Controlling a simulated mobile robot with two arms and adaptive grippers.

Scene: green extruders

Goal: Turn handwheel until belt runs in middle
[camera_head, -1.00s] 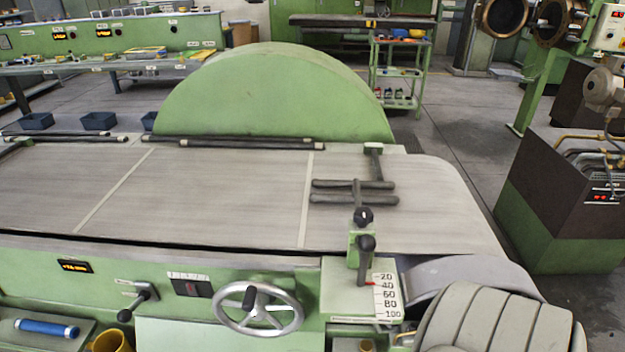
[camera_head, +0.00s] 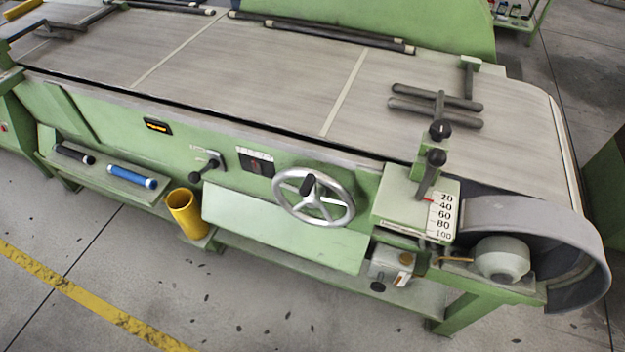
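The handwheel (camera_head: 313,199) is a silver spoked wheel with a dark knob at its upper left, on the front panel of the green machine. The belt (camera_head: 270,75) is a wide grey band over the machine top, crossed by pale seams. At the right end it bends down around the roller (camera_head: 570,150). Its near edge runs along a dark gap above the green panel. I cannot tell from here whether it is centred. A scale plate (camera_head: 441,217) marked 20 to 100 has a red pointer near its top. Neither of my grippers is in view.
A yellow cup (camera_head: 186,213) stands left of a sloped green panel (camera_head: 285,230). A blue cylinder (camera_head: 132,177) and a black one (camera_head: 74,154) lie on a side shelf. A grey curved guard (camera_head: 540,225) and motor (camera_head: 500,258) stick out at the right. The floor in front is clear.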

